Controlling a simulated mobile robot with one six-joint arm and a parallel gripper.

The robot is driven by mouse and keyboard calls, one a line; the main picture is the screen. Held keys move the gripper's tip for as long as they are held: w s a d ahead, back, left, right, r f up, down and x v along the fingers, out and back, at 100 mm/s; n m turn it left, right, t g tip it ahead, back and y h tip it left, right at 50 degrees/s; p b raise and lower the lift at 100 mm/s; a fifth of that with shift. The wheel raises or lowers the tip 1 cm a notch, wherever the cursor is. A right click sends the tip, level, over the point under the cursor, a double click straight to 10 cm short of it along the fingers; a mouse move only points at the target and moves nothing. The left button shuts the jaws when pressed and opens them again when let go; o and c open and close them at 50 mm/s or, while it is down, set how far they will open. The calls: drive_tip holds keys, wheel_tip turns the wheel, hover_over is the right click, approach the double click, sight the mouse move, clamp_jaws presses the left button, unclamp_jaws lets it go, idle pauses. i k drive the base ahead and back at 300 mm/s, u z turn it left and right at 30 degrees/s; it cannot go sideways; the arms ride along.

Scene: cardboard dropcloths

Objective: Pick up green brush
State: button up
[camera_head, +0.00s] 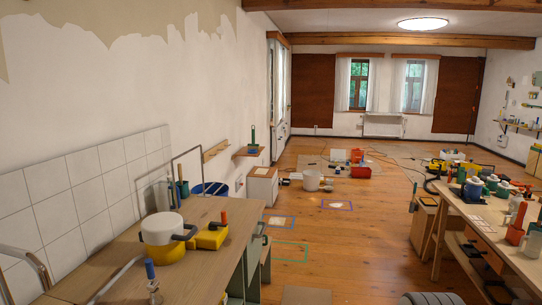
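I cannot make out the green brush for certain. A small upright thing with a green handle (253,135) stands on a little wall shelf (249,152) at mid-left; it may be a brush, but it is too small to tell. A dark green upright item (182,189) stands at the back of the left counter, partly behind a wire frame. Several small green items also stand on the right workbench (472,210). My gripper is not in view.
The wooden floor (345,250) between counter and workbench is mostly clear.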

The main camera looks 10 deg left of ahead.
sight(253, 146)
drive_tip(key=z, duration=0.2)
drive_tip(key=i, duration=0.9)
drive_tip(key=z, duration=0.45)
drive_tip(key=i, duration=3.2)
drive_tip(key=u, duration=0.7)
drive_tip(key=i, duration=1.55)
drive_tip(key=u, duration=0.95)
drive_tip(key=i, duration=0.85)
drive_tip(key=u, duration=0.25)
drive_tip(key=k, duration=0.7)
drive_tip(key=u, duration=0.25)
drive_tip(key=i, duration=0.7)
drive_tip(key=z, duration=0.15)
